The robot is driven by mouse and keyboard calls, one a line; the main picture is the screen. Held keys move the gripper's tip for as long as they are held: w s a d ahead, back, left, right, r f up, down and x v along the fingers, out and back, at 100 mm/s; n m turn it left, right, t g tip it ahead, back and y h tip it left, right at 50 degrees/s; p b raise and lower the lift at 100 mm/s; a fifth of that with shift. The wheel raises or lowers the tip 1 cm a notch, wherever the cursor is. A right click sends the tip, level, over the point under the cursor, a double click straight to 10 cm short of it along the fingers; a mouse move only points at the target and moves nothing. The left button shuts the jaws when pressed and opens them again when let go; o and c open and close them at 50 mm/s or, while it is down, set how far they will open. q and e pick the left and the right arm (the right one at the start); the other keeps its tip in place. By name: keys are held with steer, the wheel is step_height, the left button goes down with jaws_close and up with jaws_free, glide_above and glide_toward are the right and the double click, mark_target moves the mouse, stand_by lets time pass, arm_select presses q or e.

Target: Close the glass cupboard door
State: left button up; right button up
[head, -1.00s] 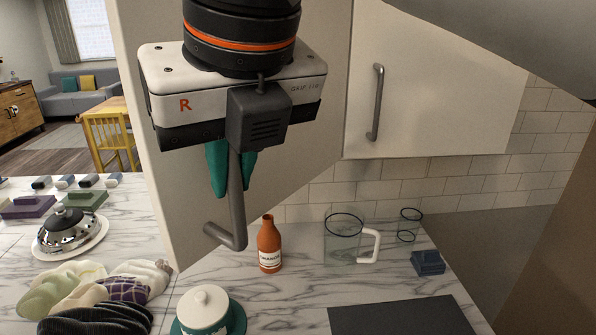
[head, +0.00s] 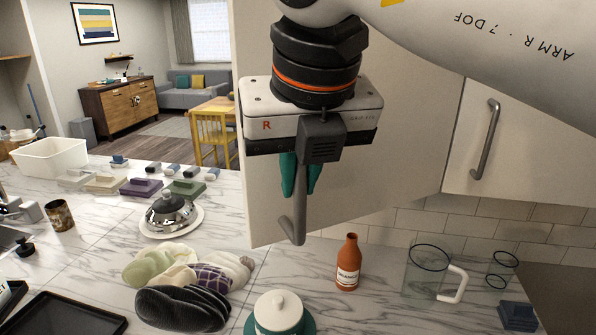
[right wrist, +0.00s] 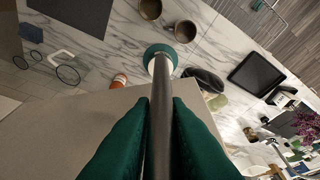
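The cupboard door (head: 395,175) is a plain pale panel with no glass visible in it. It stands partly open at an angle, its free edge at the left. Its grey bar handle (head: 298,222) hangs near that edge. My right gripper (head: 300,176) is at the handle with its green fingers pointing down. In the right wrist view the handle (right wrist: 161,120) runs between the two fingers, which are closed on it. The door's inner or outer face (right wrist: 75,135) fills the lower left there. My left gripper is not in view.
Another pale cupboard door (head: 540,150) with its own handle is at the right.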

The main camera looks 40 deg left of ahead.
steer(key=o, duration=0.3)
steer(key=shift+w+d, duration=0.2)
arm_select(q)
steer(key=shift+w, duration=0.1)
arm_select(e)
steer(key=shift+o, duration=0.2)
steer(key=shift+s+r, duration=0.15)
steer(key=shift+r, duration=0.2)
arm_select(q)
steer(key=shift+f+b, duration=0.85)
steer(key=shift+b, duration=0.05)
arm_select(e)
steer(key=v, duration=1.1)
steer(key=shift+d+r, duration=0.15)
steer(key=shift+r, duration=0.05)
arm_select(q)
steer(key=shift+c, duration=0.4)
